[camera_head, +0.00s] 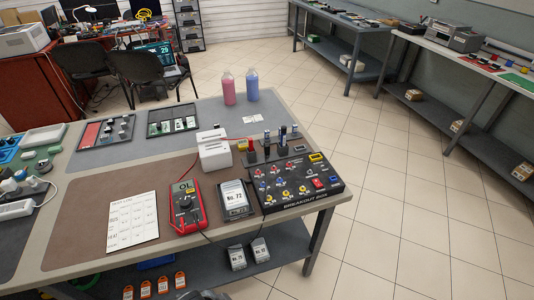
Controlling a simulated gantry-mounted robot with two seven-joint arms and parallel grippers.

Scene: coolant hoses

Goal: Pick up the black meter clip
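A red multimeter (187,206) lies on the brown mat, and a thin dark lead shows by its lower right side. Several small upright pieces stand at the back edge of the black breakout box (301,184): a red one (250,146) and dark ones (283,136) to its right. They are too small for me to tell which, if any, is the black meter clip. Neither of my grippers can be made out; only a dark rounded shape shows at the bottom edge.
A device marked No. 72 (236,200) lies between meter and box. A printed sheet (132,221) lies left of the meter. The grey mat's middle is mostly clear.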

